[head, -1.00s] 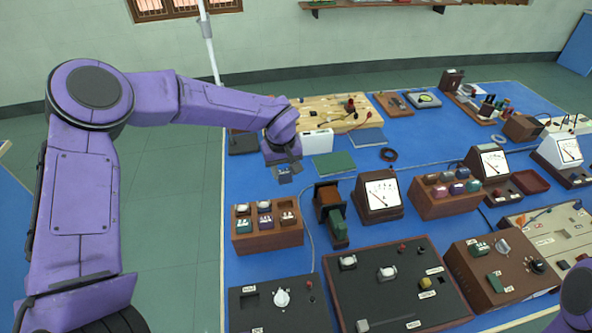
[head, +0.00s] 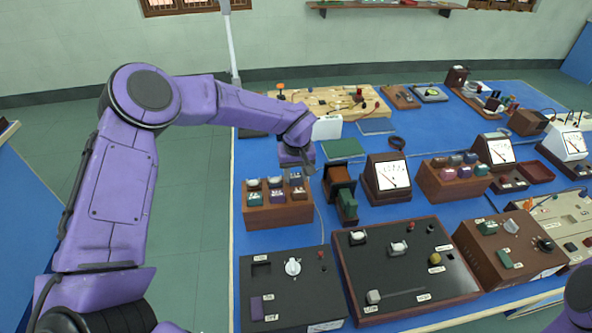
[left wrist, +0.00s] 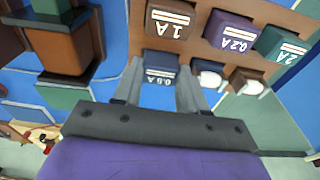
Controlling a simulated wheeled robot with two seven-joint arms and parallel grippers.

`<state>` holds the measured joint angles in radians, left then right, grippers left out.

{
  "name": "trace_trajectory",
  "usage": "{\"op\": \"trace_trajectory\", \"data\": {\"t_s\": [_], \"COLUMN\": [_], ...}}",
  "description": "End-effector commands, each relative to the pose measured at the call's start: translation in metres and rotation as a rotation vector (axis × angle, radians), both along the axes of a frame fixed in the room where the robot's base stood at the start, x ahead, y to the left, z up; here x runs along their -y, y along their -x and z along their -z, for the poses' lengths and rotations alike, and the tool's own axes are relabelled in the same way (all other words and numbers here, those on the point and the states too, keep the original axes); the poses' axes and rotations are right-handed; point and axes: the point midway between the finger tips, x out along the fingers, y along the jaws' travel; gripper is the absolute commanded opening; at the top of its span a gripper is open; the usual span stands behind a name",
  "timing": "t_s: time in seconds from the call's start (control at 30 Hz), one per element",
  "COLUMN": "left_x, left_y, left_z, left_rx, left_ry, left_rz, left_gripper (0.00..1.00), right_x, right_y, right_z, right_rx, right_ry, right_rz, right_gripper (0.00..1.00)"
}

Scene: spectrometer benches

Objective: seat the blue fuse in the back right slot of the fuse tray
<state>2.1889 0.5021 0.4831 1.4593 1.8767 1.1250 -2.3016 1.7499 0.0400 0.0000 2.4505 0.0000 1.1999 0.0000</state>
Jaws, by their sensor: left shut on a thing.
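The fuse tray (head: 278,217) is a brown wooden block on the left of the blue bench, with several fuses in two rows. Green, purple and brown fuses stand in its front row. My left gripper (head: 297,172) points down over the back right corner of the tray and is shut on the blue fuse (head: 296,179). In the left wrist view the blue fuse (left wrist: 161,76), marked 0.5 A, lies between the fingers, in line with the back row. I cannot tell whether it is fully down in the slot. My right gripper is out of view.
A brown block (head: 338,181) and a green block (head: 347,206) stand just right of the tray. A meter (head: 387,180) is beyond them. Dark control panels (head: 285,270) lie in front. A green book (head: 342,148) lies behind.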

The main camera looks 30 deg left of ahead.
Motion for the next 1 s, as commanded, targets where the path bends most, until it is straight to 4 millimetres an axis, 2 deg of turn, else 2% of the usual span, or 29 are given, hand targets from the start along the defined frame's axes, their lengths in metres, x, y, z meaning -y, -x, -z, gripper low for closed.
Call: {"op": "trace_trajectory", "data": {"t_s": [0.2, 0.23, 0.3, 0.57, 0.67, 0.77, 1.0], "left_x": [0.000, 0.000, 0.000, 0.000, 0.001, 0.002, 0.006], "left_y": [-0.001, -0.001, -0.001, -0.001, -0.001, 0.001, 0.007], "left_z": [-0.001, -0.001, -0.001, -0.001, -0.007, -0.025, -0.081], "left_rx": [0.004, 0.004, 0.004, 0.004, 0.007, 0.010, 0.008], "left_ry": [0.000, 0.000, 0.000, 0.001, 0.001, 0.001, 0.002], "left_rz": [0.000, 0.000, 0.000, 0.000, 0.000, 0.000, 0.000], "left_gripper": [0.12, 0.48, 0.71, 0.71, 0.71, 0.71, 0.71], "right_x": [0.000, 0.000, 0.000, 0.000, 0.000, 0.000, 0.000], "right_y": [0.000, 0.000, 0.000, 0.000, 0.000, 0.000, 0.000], "right_z": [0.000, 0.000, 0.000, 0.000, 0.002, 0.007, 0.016], "right_rx": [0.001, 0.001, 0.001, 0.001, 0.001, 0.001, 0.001], "right_ry": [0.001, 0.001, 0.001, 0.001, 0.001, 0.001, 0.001], "right_rz": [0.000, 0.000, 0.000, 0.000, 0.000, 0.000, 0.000], "right_gripper": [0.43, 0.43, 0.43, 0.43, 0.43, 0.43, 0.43]}}
